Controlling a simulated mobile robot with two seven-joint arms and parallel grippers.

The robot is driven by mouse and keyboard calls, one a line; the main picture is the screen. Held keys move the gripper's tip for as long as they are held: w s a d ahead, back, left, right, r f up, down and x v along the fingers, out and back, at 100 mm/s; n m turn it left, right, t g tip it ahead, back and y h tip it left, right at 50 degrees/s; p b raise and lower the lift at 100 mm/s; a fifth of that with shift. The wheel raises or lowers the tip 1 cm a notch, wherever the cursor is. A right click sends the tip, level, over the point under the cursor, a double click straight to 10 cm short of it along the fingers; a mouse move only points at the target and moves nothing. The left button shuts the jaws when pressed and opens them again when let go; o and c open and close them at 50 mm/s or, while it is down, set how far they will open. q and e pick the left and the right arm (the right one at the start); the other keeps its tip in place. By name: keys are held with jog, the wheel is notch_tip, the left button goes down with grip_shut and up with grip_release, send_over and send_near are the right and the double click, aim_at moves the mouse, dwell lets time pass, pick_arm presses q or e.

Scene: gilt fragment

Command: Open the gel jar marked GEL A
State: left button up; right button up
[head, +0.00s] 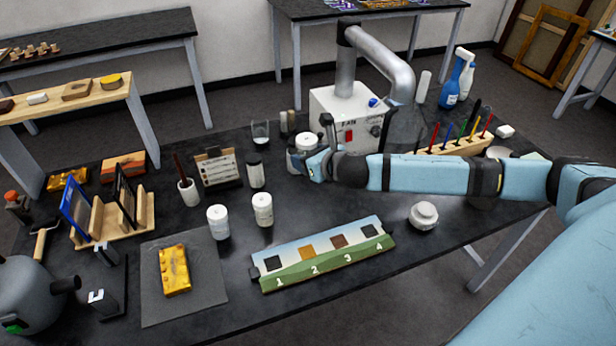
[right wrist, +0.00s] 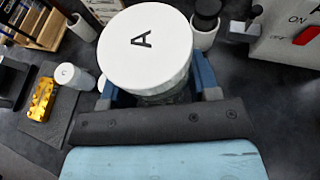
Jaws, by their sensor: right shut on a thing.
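The gel jar (head: 305,143) stands on the dark table in front of the white machine, with its white lid on top. In the right wrist view the lid (right wrist: 145,50) fills the upper middle and carries a black letter A. A little of the glass body shows below it. My right gripper (head: 317,163) reaches in from the right and is shut on the jar. Its blue fingers lie on either side, just under the lid's edge in the wrist view; exactly where they touch is hidden. My left gripper is not in view.
Two white-lidded jars (head: 218,222) (head: 263,209) stand nearer the front, and a dark-capped bottle (head: 255,170) stands left of the gel jar. The white machine (head: 345,120) is close behind. A numbered board (head: 320,255) lies in front. A squat white jar (head: 423,215) stands right.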

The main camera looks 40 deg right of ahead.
aim_at(314, 147)
jog(key=shift+r, duration=1.85)
jog(key=shift+o, duration=1.3)
jog(key=c, duration=0.5)
jog(key=s+a+p, duration=0.4)
jog(key=s+a, duration=0.7)
jog(key=a, duration=0.2)
jog(key=w+a+n+g+y, duration=0.1)
jog(key=w+a+n+y, duration=0.1)
jog(key=a, duration=0.3)
jog(key=w+a+r+n+g+y, duration=0.1)
jog(key=w+a+n+y, duration=0.1)
jog(key=a, duration=0.4)
jog(key=w+a+r+n+g+y, duration=0.1)
jog(key=w+a+n+y, duration=0.2)
jog(key=a, duration=0.2)
jog(key=shift+w+a+y, duration=0.1)
jog(key=shift+a+y, duration=0.2)
jog(key=shift+a, duration=0.4)
grip_shut()
